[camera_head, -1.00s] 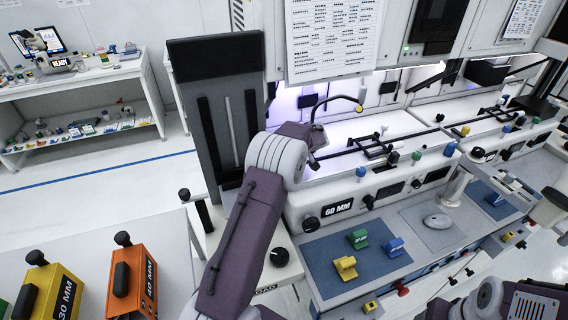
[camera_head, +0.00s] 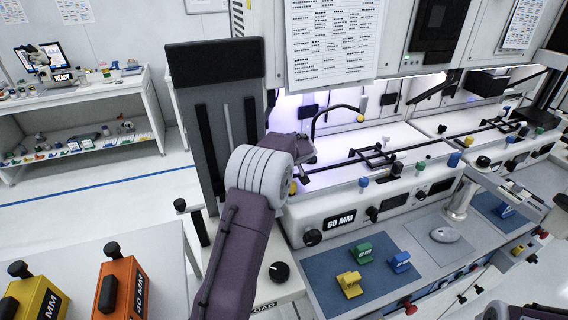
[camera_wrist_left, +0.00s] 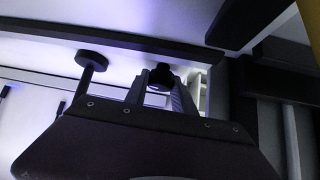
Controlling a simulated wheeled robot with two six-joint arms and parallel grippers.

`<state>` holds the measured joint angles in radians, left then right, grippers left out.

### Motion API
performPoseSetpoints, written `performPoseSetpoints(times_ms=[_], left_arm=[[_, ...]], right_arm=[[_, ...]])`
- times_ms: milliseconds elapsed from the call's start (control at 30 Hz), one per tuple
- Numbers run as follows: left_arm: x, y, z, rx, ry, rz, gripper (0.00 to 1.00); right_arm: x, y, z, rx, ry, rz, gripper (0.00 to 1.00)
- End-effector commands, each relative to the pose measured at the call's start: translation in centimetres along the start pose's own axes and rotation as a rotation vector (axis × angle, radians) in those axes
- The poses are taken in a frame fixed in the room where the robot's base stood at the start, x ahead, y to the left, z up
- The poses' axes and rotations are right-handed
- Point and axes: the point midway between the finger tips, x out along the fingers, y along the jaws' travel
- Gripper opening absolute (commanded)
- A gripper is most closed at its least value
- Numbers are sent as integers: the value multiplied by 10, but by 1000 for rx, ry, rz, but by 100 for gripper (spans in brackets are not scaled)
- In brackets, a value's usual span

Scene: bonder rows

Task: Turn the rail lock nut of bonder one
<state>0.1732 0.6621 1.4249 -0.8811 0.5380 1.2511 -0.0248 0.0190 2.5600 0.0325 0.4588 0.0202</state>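My left arm reaches over the front of the nearest bonder, whose panel (camera_head: 305,213) carries a "60 MM" label. In the head view my left gripper (camera_head: 303,165) is by the left end of the dark rail (camera_head: 345,165), its fingertips hard to make out. In the left wrist view the two grey fingers (camera_wrist_left: 162,90) stand apart, one on each side of a dark knob (camera_wrist_left: 159,76), which may be the lock nut. I cannot tell whether they touch it. A second dark, flat-capped knob (camera_wrist_left: 92,58) stands to their left.
Yellow (camera_head: 349,285), green (camera_head: 361,253) and blue (camera_head: 399,262) blocks lie on the bonder's blue mat (camera_head: 325,270). A lamp on a curved neck (camera_head: 335,107) rises behind the rail. Orange (camera_head: 122,287) and yellow (camera_head: 35,298) boxes stand on the table at lower left.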

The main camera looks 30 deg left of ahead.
Motion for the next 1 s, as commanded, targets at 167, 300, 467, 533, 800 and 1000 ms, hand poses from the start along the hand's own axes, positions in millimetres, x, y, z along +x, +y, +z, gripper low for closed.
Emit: performPoseSetpoints(times_ms=[167, 300, 467, 533, 800, 1000], left_arm=[[0, 0, 0, 0, 0, -1, 52], [0, 0, 0, 0, 0, 0, 52], [-10, 0, 0, -1, 2, 1, 52], [-24, 1, 1, -2, 3, 3, 52], [-79, 1, 0, -1, 2, 1, 52], [-91, 0, 0, 0, -1, -1, 52]], right_arm=[[0, 0, 0, 0, 0, 0, 67], [0, 0, 0, 0, 0, 0, 67], [5, 0, 0, 0, 0, 0, 67], [10, 0, 1, 0, 0, 0, 67], [19, 0, 2, 0, 0, 0, 67], [20, 0, 2, 0, 0, 0, 67]])
